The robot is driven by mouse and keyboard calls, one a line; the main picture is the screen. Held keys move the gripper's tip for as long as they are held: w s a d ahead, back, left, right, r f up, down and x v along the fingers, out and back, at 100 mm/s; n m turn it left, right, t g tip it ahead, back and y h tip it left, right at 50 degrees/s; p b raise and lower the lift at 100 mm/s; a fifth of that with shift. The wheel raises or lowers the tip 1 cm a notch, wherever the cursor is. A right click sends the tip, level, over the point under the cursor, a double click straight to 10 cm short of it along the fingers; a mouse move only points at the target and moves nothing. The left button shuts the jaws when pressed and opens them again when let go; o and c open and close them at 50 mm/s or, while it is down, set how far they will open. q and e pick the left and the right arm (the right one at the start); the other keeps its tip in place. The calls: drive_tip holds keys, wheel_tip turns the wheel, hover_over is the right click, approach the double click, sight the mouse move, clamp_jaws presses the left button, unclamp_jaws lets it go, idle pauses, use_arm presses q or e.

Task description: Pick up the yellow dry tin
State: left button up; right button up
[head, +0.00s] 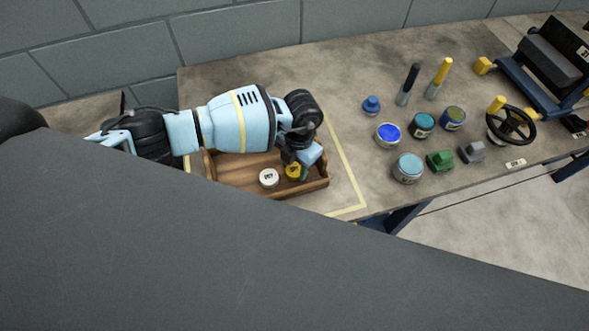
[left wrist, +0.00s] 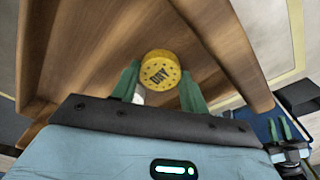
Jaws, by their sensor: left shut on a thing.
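The yellow dry tin (head: 292,171) is in the wooden tray (head: 240,185), near its right end. In the left wrist view its round lid (left wrist: 160,70) faces me and reads "DRY". My left gripper (head: 302,170) reaches down into the tray and is shut on this tin. Its green fingers (left wrist: 160,88) lie on either side of the tin. I cannot tell whether the tin touches the tray floor. My right gripper (left wrist: 280,129) shows small at the lower right of the left wrist view, its green fingers apart with nothing visible between them.
A white-lidded tin (head: 268,178) stands in the tray just left of the yellow tin. Several paint tins, including a blue one (head: 388,134), stand on the bench to the right, with green (head: 440,160) and grey blocks. A black handwheel (head: 511,125) stands further right.

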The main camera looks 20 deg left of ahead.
sight(295, 168)
use_arm(q)
drive_tip(key=shift+c, duration=0.2)
